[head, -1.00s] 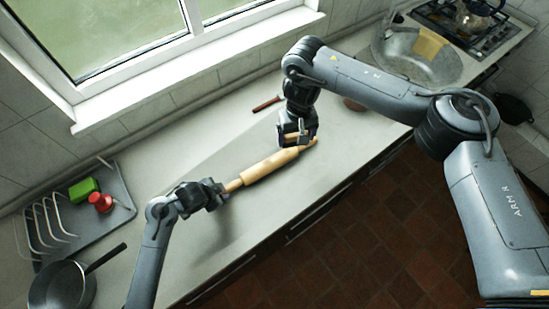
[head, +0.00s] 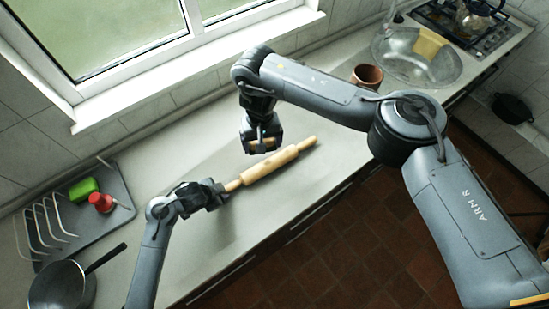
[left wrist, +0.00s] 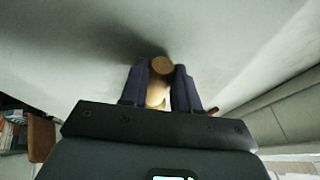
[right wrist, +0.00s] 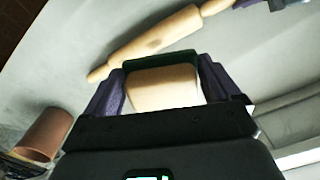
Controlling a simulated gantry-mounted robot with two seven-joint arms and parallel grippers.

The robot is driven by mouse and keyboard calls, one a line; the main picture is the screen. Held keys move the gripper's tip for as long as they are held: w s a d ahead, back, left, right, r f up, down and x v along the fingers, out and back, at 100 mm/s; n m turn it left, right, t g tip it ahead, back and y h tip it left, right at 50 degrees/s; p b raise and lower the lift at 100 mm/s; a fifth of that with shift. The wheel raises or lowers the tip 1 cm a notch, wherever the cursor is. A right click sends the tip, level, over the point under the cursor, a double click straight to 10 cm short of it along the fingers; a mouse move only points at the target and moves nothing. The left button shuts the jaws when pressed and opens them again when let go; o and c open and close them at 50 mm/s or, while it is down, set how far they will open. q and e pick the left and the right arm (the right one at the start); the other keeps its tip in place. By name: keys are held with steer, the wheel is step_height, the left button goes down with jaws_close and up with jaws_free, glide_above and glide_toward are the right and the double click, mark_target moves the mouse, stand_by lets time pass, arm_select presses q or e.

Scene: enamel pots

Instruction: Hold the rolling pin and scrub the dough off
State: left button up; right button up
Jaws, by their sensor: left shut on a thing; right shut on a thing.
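The wooden rolling pin (head: 268,166) lies diagonally over the counter. My left gripper (head: 222,190) is shut on its near-left handle; the handle's round end (left wrist: 162,65) shows between the fingers in the left wrist view. My right gripper (head: 263,147) is shut on a tan block with a green edge, seen as a sponge (right wrist: 163,88) in the right wrist view. It is held behind the pin's barrel, apart from it in that view. A brownish patch shows on the barrel (right wrist: 125,52); I cannot tell whether it is dough or shadow.
A brown pot (head: 367,76) stands near the sink (head: 416,60) at the back right. A grey dish rack (head: 118,185) with a green block and red bottle, and a dark pan (head: 62,287), stand at the left. The counter's front edge (head: 300,228) is clear.

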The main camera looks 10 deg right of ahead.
mark_target(288, 155)
steer(key=shift+f, duration=5)
steer(key=shift+f, duration=1.5)
steer(key=shift+d, duration=0.15)
steer(key=shift+w+d+r, duration=0.1)
steer(key=shift+w+d, duration=0.2)
steer(key=shift+d, duration=0.45)
steer(key=shift+w+d+f, duration=0.1)
steer(key=shift+w+d, duration=0.15)
steer(key=shift+d, duration=0.55)
steer(key=shift+w+d+r, duration=0.1)
steer(key=shift+w+d, duration=0.2)
steer(key=shift+d, duration=0.45)
steer(key=shift+w+d, duration=0.25)
steer(key=shift+d, duration=0.55)
steer(key=shift+w+d, duration=0.3)
steer(key=shift+d, duration=0.45)
steer(key=shift+w+d, duration=0.25)
steer(key=shift+d, duration=0.55)
steer(key=shift+s+a, duration=0.55)
steer(key=shift+a, duration=1.05)
steer(key=shift+s+a, duration=0.6)
steer(key=shift+a, duration=1)
steer(key=shift+s+a, duration=0.55)
steer(key=shift+a, duration=1.05)
